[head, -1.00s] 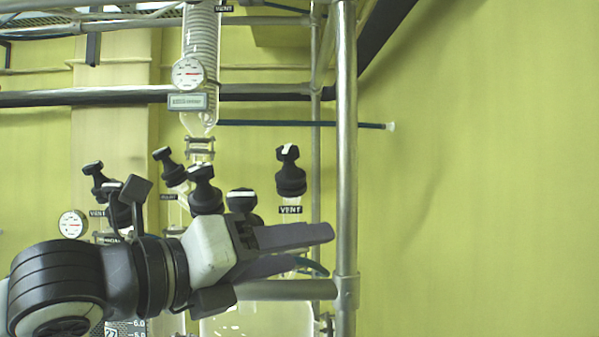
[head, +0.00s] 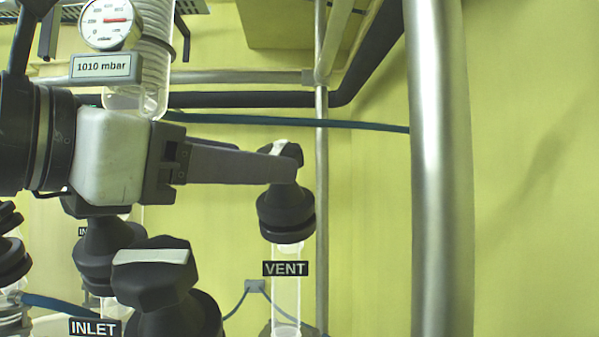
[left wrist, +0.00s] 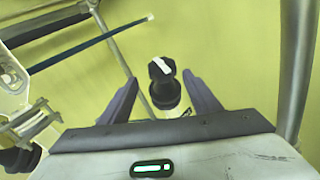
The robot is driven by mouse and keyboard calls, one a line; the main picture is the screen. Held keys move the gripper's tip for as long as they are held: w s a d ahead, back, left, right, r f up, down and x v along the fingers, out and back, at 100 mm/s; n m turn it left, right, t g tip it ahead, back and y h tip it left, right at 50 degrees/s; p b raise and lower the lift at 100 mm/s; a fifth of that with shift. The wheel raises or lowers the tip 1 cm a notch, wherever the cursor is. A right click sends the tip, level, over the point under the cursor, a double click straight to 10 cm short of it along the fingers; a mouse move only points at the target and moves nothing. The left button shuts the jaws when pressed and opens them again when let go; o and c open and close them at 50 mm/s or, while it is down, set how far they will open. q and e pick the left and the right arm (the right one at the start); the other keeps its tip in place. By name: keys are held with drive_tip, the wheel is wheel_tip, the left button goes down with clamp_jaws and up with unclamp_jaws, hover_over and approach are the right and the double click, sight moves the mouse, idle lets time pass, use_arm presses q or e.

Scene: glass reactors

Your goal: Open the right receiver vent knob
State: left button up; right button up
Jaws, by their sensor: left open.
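The right vent knob (head: 285,200) is black with a white stripe on top, above a black VENT label (head: 284,268) on a glass neck. My left gripper (head: 282,168) reaches in from the left, its fingers level with the knob's top and overlapping it in the head view. In the left wrist view the knob (left wrist: 163,80) stands between the two open fingers (left wrist: 160,90), with a gap to each side. The fingers hide part of the knob's top in the head view. My right gripper is in no view.
A black inlet knob (head: 160,275) with a white stripe stands in front at lower left, near my gripper. A thick steel post (head: 438,170) rises to the right of the vent knob. A pressure gauge (head: 109,22) and a 1010 mbar display (head: 103,66) hang at upper left.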

sight(299, 159)
use_arm(q)
drive_tip(key=w+d, duration=0.1)
drive_tip(key=d, duration=0.1)
drive_tip(key=shift+w+d+r, duration=0.4)
drive_tip(key=p+x, duration=0.1)
drive_tip(key=x, duration=0.4)
drive_tip(key=shift+w, duration=0.15)
drive_tip(key=shift+w+d, duration=0.25)
drive_tip(key=shift+w, duration=0.15)
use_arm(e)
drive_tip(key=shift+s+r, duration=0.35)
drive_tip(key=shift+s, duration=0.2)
use_arm(q)
drive_tip(key=c, duration=1.1)
drive_tip(key=shift+o, duration=0.2)
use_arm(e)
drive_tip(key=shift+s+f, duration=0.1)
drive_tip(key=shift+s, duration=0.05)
